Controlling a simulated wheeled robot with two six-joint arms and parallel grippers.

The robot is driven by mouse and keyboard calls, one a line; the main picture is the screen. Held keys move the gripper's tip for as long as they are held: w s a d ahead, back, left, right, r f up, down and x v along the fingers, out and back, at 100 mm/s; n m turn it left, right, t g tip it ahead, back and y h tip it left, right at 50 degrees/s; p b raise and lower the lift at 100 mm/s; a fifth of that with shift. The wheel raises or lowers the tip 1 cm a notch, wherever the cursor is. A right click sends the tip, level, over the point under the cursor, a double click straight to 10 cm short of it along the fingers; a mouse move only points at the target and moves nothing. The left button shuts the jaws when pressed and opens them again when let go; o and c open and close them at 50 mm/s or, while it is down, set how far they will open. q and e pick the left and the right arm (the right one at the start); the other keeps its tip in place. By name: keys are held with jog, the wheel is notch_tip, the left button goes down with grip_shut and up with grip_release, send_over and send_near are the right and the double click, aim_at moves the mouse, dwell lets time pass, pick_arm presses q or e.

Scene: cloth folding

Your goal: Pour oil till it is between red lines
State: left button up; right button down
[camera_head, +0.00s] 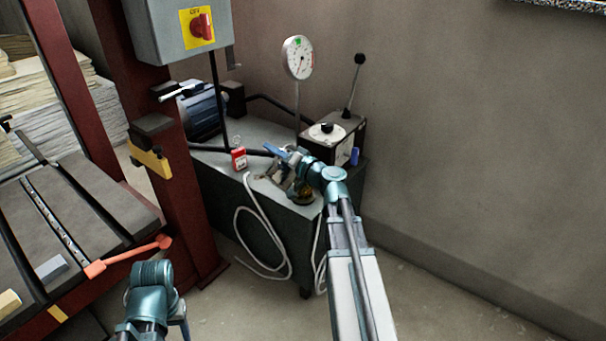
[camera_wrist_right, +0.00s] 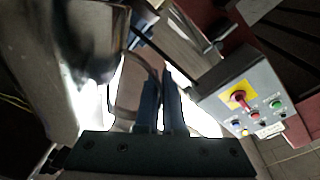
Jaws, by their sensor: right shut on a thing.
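My right gripper (camera_head: 278,154) reaches over the top of the dark machine cabinet (camera_head: 225,168). In the right wrist view its two blue fingers (camera_wrist_right: 160,75) are close together, with a thin grey curved part of a metal object (camera_wrist_right: 150,62) between them. The wrist partly hides this object in the head view, so I cannot tell its full shape. A small amber-coloured vessel (camera_head: 301,192) sits just below the right wrist, near the cabinet's front edge. No red lines or oil level can be made out.
A round dial gauge (camera_head: 298,58) on a thin stem and a lever box (camera_head: 333,138) stand behind the gripper. A small red-and-white item (camera_head: 239,158) and a blue motor (camera_head: 203,110) are to the left. A white hose (camera_head: 242,235) hangs in front. A switch box (camera_head: 185,28) is above.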

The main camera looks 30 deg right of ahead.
jog(key=shift+d+r, duration=0.1)
jog(key=shift+r, duration=0.1)
dwell(0.6)
jog(key=shift+w+d+f+m, duration=0.15)
jog(key=shift+d+m, duration=0.2)
jog(key=shift+m, duration=0.35)
dwell(0.6)
jog(key=shift+a, duration=0.1)
jog(key=a+n, duration=0.1)
jog(key=s+a+f+n+b, duration=0.1)
jog(key=n, duration=0.1)
jog(key=shift+a+f, duration=0.2)
jog(key=shift+f, duration=0.05)
jog(key=shift+a+r+n, duration=0.1)
jog(key=shift+a+n, duration=0.05)
jog(key=shift+n, duration=0.65)
jog(key=shift+a+f+n+b, duration=0.4)
jog(key=shift+f+n+b, duration=0.1)
jog(key=shift+f+b, duration=0.25)
jog(key=shift+s+a+f+n, duration=0.1)
jog(key=shift+a+f+n, duration=0.05)
jog(key=shift+n, duration=0.25)
